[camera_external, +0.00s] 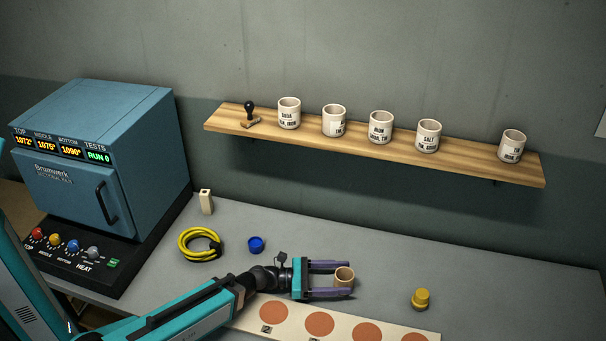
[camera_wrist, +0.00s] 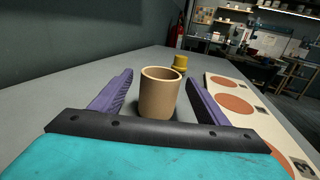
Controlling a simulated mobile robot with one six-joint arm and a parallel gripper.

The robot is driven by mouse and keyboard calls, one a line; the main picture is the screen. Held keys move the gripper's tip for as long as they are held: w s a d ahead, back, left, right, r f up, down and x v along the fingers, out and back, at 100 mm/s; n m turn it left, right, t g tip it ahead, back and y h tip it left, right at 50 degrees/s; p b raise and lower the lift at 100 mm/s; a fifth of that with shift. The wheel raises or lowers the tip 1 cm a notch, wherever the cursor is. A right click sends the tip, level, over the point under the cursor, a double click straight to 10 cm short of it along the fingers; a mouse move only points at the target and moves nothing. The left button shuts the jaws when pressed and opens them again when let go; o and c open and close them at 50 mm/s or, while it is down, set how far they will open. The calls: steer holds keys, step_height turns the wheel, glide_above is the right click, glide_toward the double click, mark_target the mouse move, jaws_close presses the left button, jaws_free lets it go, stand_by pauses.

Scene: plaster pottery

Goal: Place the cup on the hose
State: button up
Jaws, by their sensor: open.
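A small tan cup (camera_external: 344,278) stands upright on the grey table, between the purple fingers of my gripper (camera_external: 331,279). In the wrist view the cup (camera_wrist: 159,94) sits between the two fingers (camera_wrist: 160,95), with gaps showing on both sides. My gripper is open and low over the table. The yellow hose (camera_external: 200,244) lies coiled on the table to the left, near the blue kiln, with a dark part on its right side. The hose is not in the wrist view.
A blue cap-like piece (camera_external: 256,245) lies right of the hose. A yellow knob-like piece (camera_external: 421,298) stands right of the cup. A pale board with orange discs (camera_external: 273,313) lies in front. A cream block (camera_external: 206,202) stands behind the hose. Several white cups stand on a wooden shelf (camera_external: 370,147) above.

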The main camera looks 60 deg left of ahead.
steer(key=shift+f, duration=0.6)
steer(key=shift+p+x, duration=0.7)
steer(key=shift+x, duration=1.8)
steer(key=c, duration=1.3)
steer(key=shift+r, duration=0.1)
step_height(320, 180, up, 10)
steer(key=b, duration=0.1)
